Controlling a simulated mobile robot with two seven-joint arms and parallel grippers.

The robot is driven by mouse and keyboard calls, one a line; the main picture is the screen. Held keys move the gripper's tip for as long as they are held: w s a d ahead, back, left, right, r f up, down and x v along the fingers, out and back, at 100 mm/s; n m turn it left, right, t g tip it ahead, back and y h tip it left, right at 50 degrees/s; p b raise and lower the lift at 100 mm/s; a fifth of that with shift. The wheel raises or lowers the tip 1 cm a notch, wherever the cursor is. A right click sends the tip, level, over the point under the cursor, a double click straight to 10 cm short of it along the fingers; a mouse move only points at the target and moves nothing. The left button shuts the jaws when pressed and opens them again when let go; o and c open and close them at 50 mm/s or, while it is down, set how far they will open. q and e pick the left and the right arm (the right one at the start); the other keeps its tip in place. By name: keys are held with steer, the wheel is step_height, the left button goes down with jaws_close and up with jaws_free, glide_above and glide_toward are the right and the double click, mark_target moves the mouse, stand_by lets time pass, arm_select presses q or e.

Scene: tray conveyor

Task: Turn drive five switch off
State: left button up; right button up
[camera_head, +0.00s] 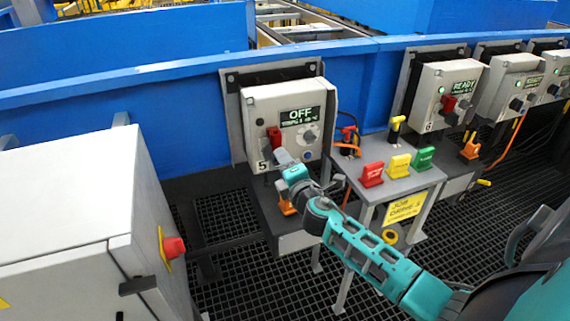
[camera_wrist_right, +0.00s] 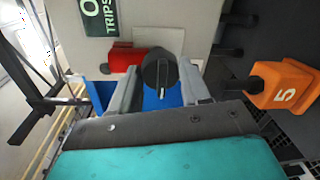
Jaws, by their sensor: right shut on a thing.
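The drive five box (camera_head: 262,112) is a light grey cabinet marked 5 on the blue wall, with a dark display (camera_head: 300,115) reading OFF. Its dark round switch knob (camera_wrist_right: 158,68) shows in the right wrist view, with a pale pointer mark on its lower edge. My right gripper (camera_wrist_right: 158,92) is shut on this knob, one finger on each side. In the head view the right gripper (camera_head: 284,162) is at the lower left of the box and hides the knob. A red part (camera_head: 274,138) sits beside the knob. My left gripper is out of view.
A small stand (camera_head: 383,192) holds red, yellow and green tags. Further boxes, one reading READY (camera_head: 440,88), line the wall to the right. A pale cabinet with a red button (camera_head: 174,247) stands at left.

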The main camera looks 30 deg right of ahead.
steer(key=o, duration=0.8)
steer(key=shift+o, duration=1.3)
steer(key=shift+s, duration=0.15)
steer(key=f+v, duration=0.1)
steer(key=v, duration=1.1)
steer(key=shift+s+r, duration=0.3)
steer(key=shift+r, duration=0.2)
steer(key=shift+a, duration=0.15)
